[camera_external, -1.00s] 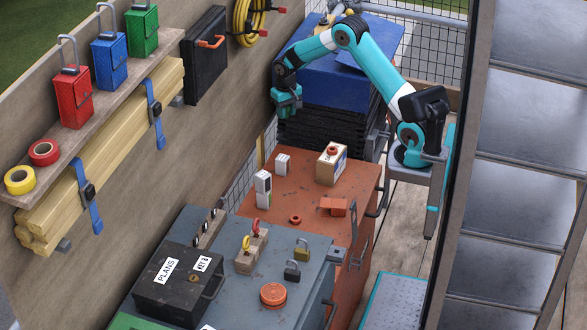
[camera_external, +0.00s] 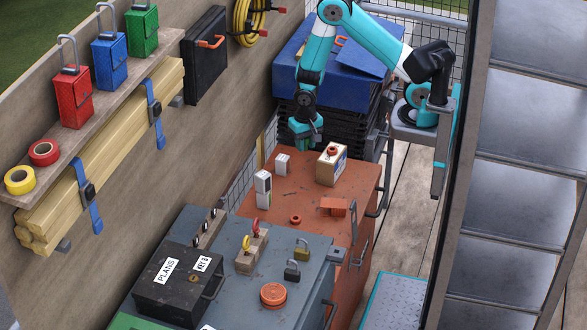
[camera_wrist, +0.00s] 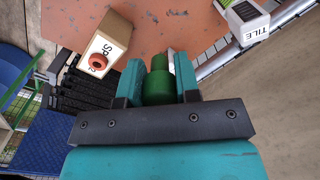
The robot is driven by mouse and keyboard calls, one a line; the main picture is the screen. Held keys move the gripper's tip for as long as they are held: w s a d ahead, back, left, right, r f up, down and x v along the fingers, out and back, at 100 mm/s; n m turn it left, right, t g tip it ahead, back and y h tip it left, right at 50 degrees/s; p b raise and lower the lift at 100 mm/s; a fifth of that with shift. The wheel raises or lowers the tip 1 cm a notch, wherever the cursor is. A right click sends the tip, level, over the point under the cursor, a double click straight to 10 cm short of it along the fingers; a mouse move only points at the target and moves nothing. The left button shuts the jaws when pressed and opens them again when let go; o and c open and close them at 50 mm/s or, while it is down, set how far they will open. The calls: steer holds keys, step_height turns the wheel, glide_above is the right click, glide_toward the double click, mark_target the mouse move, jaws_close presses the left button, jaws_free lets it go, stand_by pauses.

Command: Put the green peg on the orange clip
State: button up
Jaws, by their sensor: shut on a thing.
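My gripper (camera_wrist: 158,92) is shut on a green peg (camera_wrist: 158,84); the peg sits between the two teal fingers, its narrower end pointing away from the wrist. In the external view my gripper (camera_external: 305,141) points down near the back left of the orange cabinet top (camera_external: 270,190), above or just behind it. The peg cannot be made out there. An orange bracket-like piece (camera_external: 333,206), possibly the orange clip, lies on the right part of the cabinet top, apart from my gripper. It is not recognisable in the wrist view.
A cardboard box (camera_external: 331,166) with a red-orange ring (camera_external: 332,151) on top stands right of my gripper. White boxes (camera_external: 263,188) (camera_external: 282,164) and another ring (camera_external: 295,219) are on the cabinet. A blue case (camera_external: 330,75) on a black stack stands behind. Padlocks (camera_external: 292,271) are in front.

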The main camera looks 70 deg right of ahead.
steer(key=s+a+r+p, duration=0.4)
steer(key=s+r+p, duration=0.1)
steer(key=s, duration=0.5)
steer(key=b, duration=0.7)
glide_above(334, 203)
step_height(334, 203, down, 8)
steer(key=shift+m, duration=0.3)
step_height(334, 203, down, 8)
steer(key=shift+r+p, duration=0.15)
steer(key=shift+p, duration=0.5)
steer(key=shift+f, duration=2.3)
steer(key=shift+f, duration=0.15)
steer(key=o, duration=0.9)
